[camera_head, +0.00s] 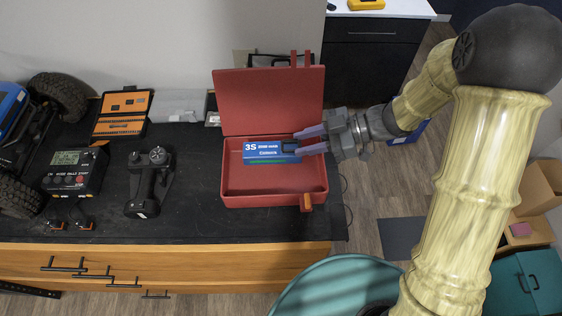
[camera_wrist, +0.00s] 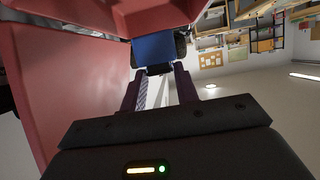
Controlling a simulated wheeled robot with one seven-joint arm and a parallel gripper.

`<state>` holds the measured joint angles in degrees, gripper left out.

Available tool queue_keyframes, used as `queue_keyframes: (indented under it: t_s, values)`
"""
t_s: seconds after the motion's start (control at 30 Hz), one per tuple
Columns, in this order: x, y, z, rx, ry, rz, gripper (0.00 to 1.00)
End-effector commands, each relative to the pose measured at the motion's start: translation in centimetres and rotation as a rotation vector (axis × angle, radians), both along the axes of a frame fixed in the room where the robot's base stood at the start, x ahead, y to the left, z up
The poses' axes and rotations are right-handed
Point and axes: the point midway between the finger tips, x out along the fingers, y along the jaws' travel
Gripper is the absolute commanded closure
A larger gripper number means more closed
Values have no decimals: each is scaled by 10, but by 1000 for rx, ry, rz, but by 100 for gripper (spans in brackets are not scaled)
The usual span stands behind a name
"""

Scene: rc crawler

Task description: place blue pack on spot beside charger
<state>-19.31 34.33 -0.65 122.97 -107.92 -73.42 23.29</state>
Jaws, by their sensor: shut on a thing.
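The blue pack (camera_head: 262,149), with white "3S" lettering, is at the open red box (camera_head: 232,195), in the upper part of its tray near the raised lid. My gripper (camera_head: 298,144) reaches in from the right and is shut on the pack's right end. In the wrist view the blue pack (camera_wrist: 154,47) shows beyond the fingertips (camera_wrist: 160,72), with red box walls around it. A green strip shows under the pack; I cannot tell whether the pack touches the box floor. The charger (camera_head: 74,171), black with a lit display, sits on the bench at the left.
A black handheld transmitter (camera_head: 150,180) stands between charger and box. An open orange tool case (camera_head: 122,113) lies behind the charger. A large-wheeled crawler (camera_head: 20,120) fills the far left. Dark bench top (camera_head: 195,165) is clear between transmitter and box.

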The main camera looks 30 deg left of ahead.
Motion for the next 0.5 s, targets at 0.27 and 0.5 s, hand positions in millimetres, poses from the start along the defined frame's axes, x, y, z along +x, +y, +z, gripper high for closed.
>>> queue_keyframes:
  t_s: [0.27,0.5]
  values:
    - [-1,1,1,2,1,2,100]
    - [0,0,-8,0,4,0,100]
